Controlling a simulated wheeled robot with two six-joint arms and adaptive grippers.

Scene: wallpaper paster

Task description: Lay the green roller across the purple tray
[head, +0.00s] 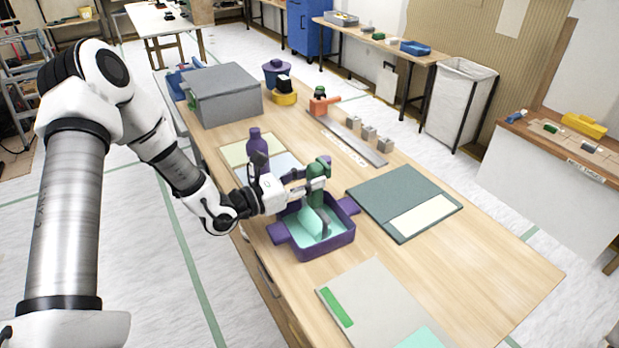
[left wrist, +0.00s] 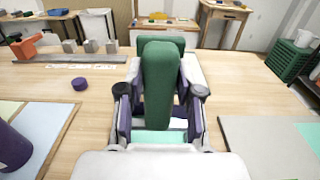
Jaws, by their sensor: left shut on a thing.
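The green roller (head: 317,169) is gripped by my left gripper (head: 308,187) above the purple tray (head: 330,249). Part of the roller stands up above the fingers, and a green part hangs below them into the tray's opening. The tray has a teal inside and a handle-like lug on each side. In the left wrist view, the roller (left wrist: 160,85) fills the space between both fingers, with a strip of the teal tray floor (left wrist: 160,137) below. I cannot tell whether the roller touches the tray. My right gripper is not in view.
A purple bottle (head: 254,143) stands behind my left wrist. A dark green board (head: 385,196) lies right of the tray, and a grey board (head: 375,300) lies in front. A grey box (head: 222,95) stands at the far end. Bare wood lies at the right front.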

